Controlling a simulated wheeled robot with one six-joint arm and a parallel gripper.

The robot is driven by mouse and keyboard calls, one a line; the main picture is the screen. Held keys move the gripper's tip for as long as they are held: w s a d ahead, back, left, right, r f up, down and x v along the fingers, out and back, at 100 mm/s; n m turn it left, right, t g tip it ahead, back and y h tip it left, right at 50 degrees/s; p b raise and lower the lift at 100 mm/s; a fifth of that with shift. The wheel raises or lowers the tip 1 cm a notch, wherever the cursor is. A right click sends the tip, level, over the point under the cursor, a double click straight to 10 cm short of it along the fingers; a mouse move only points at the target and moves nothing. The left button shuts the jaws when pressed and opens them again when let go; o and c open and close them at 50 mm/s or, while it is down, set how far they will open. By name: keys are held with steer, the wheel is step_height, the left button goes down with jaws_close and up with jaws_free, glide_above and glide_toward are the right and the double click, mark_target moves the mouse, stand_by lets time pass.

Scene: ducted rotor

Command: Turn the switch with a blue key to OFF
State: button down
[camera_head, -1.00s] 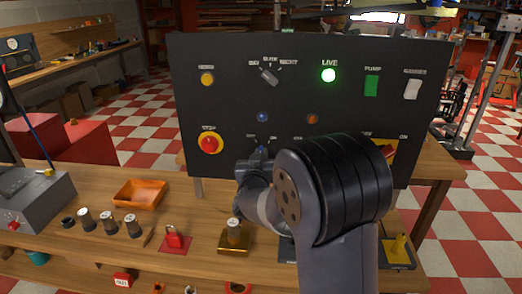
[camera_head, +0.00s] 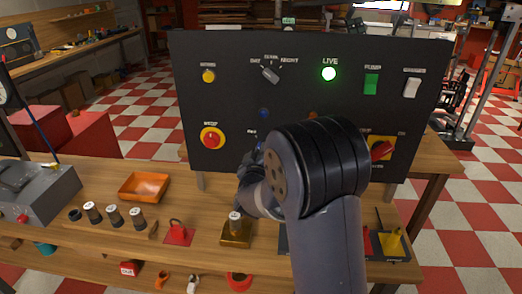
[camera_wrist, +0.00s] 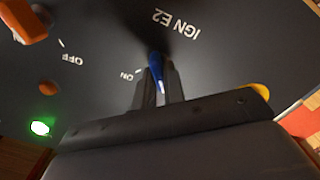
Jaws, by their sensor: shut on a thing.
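The blue key (camera_wrist: 156,66) stands in its switch on the black panel, beside the label IGN E2, in the wrist view. My gripper (camera_wrist: 157,84) is shut on the key, one finger on each side. The marks ON and OFF show to the left of the key, with ON nearer to it. In the head view my gripper (camera_head: 258,154) is at the lower middle of the panel (camera_head: 225,100). My arm hides most of this switch and its neighbours there. The key's exact angle is hard to tell.
A red stop button (camera_head: 211,139) is left of my gripper, and a red rotary handle (camera_head: 382,150) on yellow is right of my arm. The LIVE lamp (camera_head: 329,74) glows green. A brass block (camera_head: 236,238) and red padlock (camera_head: 177,233) are on the bench below.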

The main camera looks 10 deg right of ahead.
stand_by(0.3)
steer(key=c, duration=1.5)
jaws_free()
steer(key=b+v, duration=0.1)
steer(key=v, duration=0.9)
steer(key=shift+s+a, duration=0.15)
steer(key=shift+s, duration=0.25)
steer(key=shift+w, duration=0.1)
steer(key=x, duration=1)
steer(key=shift+w+p, duration=0.3)
steer(key=shift+p, duration=0.05)
